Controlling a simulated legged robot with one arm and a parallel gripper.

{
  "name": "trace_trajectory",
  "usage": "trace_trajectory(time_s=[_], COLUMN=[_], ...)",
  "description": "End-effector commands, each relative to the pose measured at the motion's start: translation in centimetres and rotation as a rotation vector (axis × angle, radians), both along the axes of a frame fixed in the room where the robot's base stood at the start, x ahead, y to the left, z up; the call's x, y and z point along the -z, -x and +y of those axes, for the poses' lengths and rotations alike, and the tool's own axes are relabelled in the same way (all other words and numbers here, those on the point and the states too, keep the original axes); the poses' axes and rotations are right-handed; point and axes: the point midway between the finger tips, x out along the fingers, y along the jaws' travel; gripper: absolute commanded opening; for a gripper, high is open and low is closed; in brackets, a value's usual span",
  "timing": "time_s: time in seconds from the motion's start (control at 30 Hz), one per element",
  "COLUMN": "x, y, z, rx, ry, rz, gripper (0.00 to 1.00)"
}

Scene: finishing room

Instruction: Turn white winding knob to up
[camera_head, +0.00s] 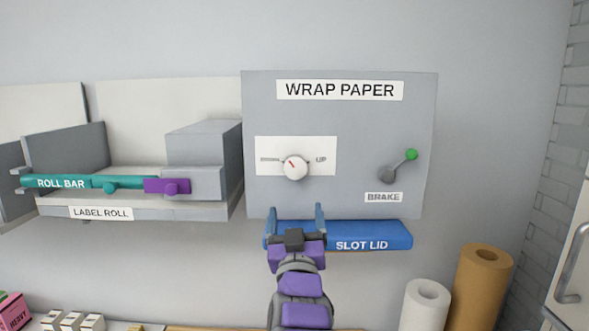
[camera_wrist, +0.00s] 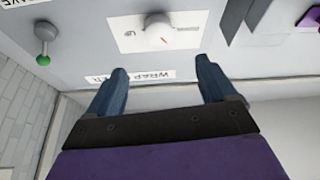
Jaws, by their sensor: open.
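The white winding knob (camera_head: 295,167) sits on a white plate on the grey WRAP PAPER panel (camera_head: 340,125). Its red mark points up and to the left. The UP label (camera_head: 320,160) is on its right; the label on its left is too small to read. My gripper (camera_head: 293,211) is open and empty, below the knob and in front of the panel's lower edge. In the wrist view the scene is upside down: the knob (camera_wrist: 158,31) shows beyond the gap between my open fingers (camera_wrist: 162,68), not touched by them.
A brake lever (camera_head: 398,166) with a green tip is on the panel's right. The blue slot lid (camera_head: 370,236) juts out below the panel, behind my gripper. The teal roll bar (camera_head: 75,182) with a purple end is at left. Paper rolls (camera_head: 480,285) stand at lower right.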

Motion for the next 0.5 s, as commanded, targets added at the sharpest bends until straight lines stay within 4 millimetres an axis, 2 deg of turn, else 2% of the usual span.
trace_trajectory(time_s=[0.1,0.5], x=[-0.8,-3.5], y=[-2.1,-8.6], z=[0.0,0.1], rx=[0.001,0.001], ry=[0.001,0.000], rz=[0.005,0.005], gripper=[0.84,0.84])
